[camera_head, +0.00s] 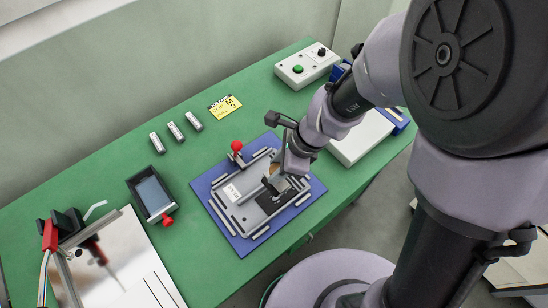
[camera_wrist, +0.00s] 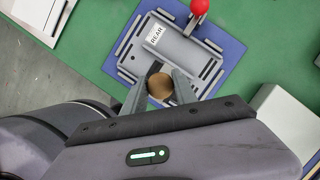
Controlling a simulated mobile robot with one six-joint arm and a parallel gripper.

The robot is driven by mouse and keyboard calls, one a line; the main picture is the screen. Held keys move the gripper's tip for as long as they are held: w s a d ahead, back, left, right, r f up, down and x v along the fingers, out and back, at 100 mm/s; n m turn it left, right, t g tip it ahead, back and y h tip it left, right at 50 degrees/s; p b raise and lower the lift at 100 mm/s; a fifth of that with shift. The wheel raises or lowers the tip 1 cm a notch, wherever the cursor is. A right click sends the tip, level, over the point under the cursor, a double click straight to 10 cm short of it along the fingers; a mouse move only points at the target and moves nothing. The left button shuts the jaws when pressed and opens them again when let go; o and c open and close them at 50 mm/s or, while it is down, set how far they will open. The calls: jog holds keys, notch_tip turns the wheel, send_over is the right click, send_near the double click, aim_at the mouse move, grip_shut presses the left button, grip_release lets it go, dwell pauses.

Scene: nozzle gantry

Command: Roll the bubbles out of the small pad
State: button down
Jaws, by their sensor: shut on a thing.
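My gripper (camera_head: 278,180) is low over the grey fixture plate (camera_head: 222,206), which lies on a blue mat (camera_head: 243,247). In the wrist view my gripper (camera_wrist: 159,92) is shut on a round brown-topped handle (camera_wrist: 160,86), likely the roller's. A dark pad (camera_head: 268,204) lies on the plate just below the jaws in the head view. The roller's lower part is hidden, so I cannot tell whether it touches the pad. The plate also shows in the wrist view (camera_wrist: 183,48) with a white REAR label (camera_wrist: 153,34). Bubbles are too small to make out.
A red-knobbed clamp (camera_head: 237,147) stands at the plate's rear edge. A dark tray (camera_head: 152,194) with a red knob is to the left. A control box (camera_head: 305,67) with a green button and a white box (camera_head: 360,139) stand to the right.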

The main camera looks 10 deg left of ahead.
jog(key=shift+w+d+f+b, duration=0.1)
jog(key=shift+w+f+b, duration=0.05)
jog(key=shift+f+b, duration=0.4)
notch_tip(320, 180, down, 7)
jog(key=b, duration=0.7)
jog(key=shift+f, duration=0.2)
jog(key=shift+f, duration=0.3)
